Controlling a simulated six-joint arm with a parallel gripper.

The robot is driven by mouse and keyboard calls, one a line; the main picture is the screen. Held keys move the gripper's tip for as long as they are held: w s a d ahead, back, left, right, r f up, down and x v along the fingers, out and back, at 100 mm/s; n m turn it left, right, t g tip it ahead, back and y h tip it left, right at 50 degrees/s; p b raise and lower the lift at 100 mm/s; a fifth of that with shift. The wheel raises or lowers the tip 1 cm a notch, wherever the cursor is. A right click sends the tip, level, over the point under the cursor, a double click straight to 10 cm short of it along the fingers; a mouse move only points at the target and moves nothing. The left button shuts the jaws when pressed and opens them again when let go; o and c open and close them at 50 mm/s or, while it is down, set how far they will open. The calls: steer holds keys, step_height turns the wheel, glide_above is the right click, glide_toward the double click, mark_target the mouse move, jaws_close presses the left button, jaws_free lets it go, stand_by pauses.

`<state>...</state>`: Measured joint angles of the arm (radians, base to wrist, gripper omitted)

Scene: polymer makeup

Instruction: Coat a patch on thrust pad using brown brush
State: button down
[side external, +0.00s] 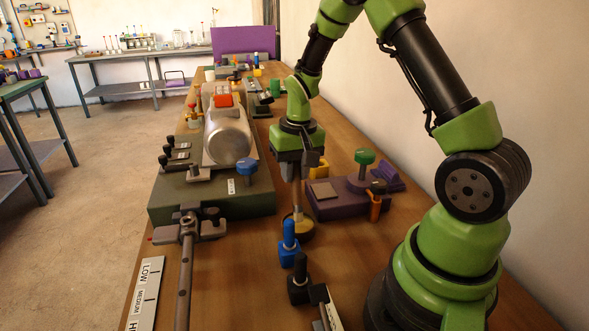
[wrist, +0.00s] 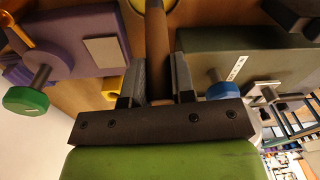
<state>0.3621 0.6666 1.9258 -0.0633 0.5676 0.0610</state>
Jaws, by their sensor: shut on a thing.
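My gripper (side external: 297,172) is shut on the handle of the brown brush (side external: 297,196), which hangs nearly upright, tip down. In the wrist view, the brown handle (wrist: 157,45) runs between the two fingers of my gripper (wrist: 157,80). The brush's lower end is at a round dark container with a yellowish top (side external: 299,228); I cannot tell whether the bristles touch it. A flat beige square pad (side external: 323,190) lies on the purple block (side external: 340,208), right of the brush; it also shows in the wrist view (wrist: 102,50). I cannot tell for certain that it is the thrust pad.
A green knob (side external: 364,157) stands on the purple block, with an orange holder (side external: 375,205) at its edge. A dark green base with a metal cylinder (side external: 228,140) is at left.

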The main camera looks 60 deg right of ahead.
steer(key=shift+f, duration=0.6)
stand_by(1.3)
steer(key=shift+r, duration=3.55)
steer(key=a+r+n, duration=0.4)
steer(key=a+n, duration=0.3)
steer(key=a, duration=0.3)
steer(key=w+d+r+h, duration=0.1)
steer(key=w+d+r, duration=0.1)
steer(key=d, duration=0.8)
steer(key=w+d+r+h, duration=0.1)
steer(key=w+d, duration=0.1)
steer(key=d, duration=0.8)
steer(key=shift+s+f, duration=0.15)
steer(key=shift+f, duration=0.95)
steer(key=shift+s+f, duration=0.1)
steer(key=shift+f, duration=1)
steer(key=shift+r, duration=0.15)
